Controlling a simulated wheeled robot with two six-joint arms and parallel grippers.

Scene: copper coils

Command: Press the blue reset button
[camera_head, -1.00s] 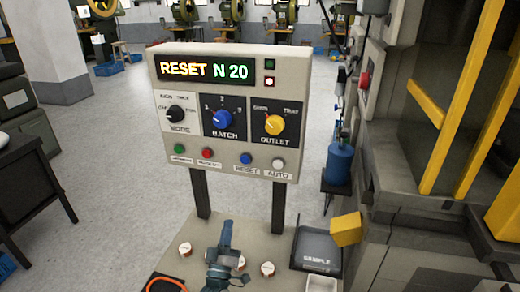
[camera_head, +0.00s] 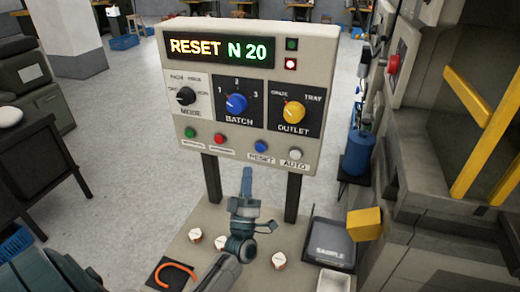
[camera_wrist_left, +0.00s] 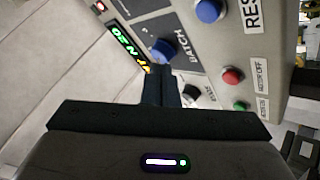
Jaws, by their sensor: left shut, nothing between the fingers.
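The blue reset button (camera_head: 261,146) sits in the bottom row of the control panel (camera_head: 345,60), above the RESET label. It also shows in the left wrist view (camera_wrist_left: 208,10) at the top, beside the large "RES" lettering. The panel display (camera_head: 220,48) reads "RESET N 20". My left gripper (camera_head: 246,172) is shut and empty, its fingertips pointing up just below the button in the head view. In the left wrist view the shut fingers (camera_wrist_left: 165,85) stand left of and below the button, apart from it in the picture. My right gripper is not in view.
A green button (camera_head: 190,132), a red button (camera_head: 219,139) and a white button (camera_head: 296,154) share the row. Above are a blue batch knob (camera_head: 236,104) and a yellow outlet knob (camera_head: 294,112).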

